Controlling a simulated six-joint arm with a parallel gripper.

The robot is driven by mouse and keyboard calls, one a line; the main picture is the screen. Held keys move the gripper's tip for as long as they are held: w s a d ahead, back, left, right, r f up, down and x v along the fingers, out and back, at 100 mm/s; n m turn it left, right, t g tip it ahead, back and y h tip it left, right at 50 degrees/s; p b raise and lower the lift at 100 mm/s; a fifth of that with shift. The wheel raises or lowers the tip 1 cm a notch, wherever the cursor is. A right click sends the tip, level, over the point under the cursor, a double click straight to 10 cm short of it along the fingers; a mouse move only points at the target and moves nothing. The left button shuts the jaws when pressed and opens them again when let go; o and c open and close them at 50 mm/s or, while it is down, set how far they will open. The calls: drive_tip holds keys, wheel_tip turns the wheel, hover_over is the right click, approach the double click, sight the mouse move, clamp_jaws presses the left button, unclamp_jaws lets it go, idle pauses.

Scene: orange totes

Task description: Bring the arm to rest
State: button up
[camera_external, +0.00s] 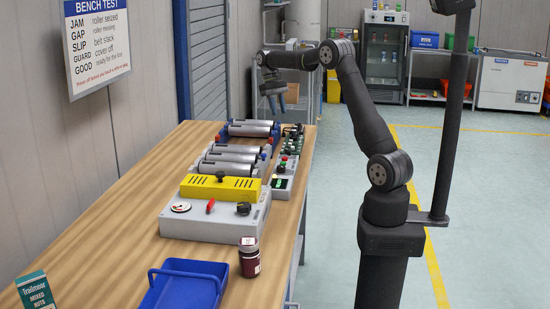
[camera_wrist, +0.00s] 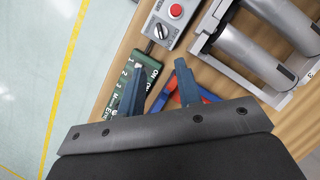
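My arm stands at the right of the wooden bench in the external view, with its forearm reaching left over the bench's far end. My gripper (camera_external: 277,107) points down above that end, clear of the bench top. In the wrist view my gripper (camera_wrist: 160,76) shows two blue fingers spread apart with nothing held between them. Below and beyond the fingers lie a green labelled board (camera_wrist: 127,92) and a red and blue part (camera_wrist: 192,94), partly hidden by the gripper.
Roller units (camera_external: 232,155) line the bench (camera_external: 120,215). A small control box (camera_external: 286,168) sits beside them. Nearer are a yellow-topped grey unit (camera_external: 215,228), a dark jar (camera_external: 249,258), a blue tray (camera_external: 185,291) and a nuts box (camera_external: 36,291). A dark post (camera_external: 452,120) rises at right.

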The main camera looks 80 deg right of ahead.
sight(286, 150)
drive_tip(key=x, duration=1.6)
drive_tip(key=shift+s+f, duration=0.1)
drive_tip(key=n+h, duration=0.1)
drive_tip(key=n, duration=0.2)
drive_tip(key=shift+a+n+g, duration=0.1)
drive_tip(key=shift+n+g, duration=0.2)
drive_tip(key=shift+g, duration=0.1)
drive_tip(key=n, duration=0.2)
drive_tip(key=n+h, duration=0.1)
drive_tip(key=n, duration=0.1)
drive_tip(key=shift+a+g+h, duration=0.1)
drive_tip(key=shift+g+h, duration=0.2)
drive_tip(key=shift+g, duration=0.1)
drive_tip(key=n+h, duration=0.1)
drive_tip(key=n, duration=0.3)
drive_tip(key=shift+a+h, duration=0.1)
drive_tip(key=shift+h, duration=0.3)
drive_tip(key=n+h, duration=0.1)
drive_tip(key=n, duration=0.3)
drive_tip(key=shift+a+t, duration=0.1)
drive_tip(key=shift+t, duration=0.3)
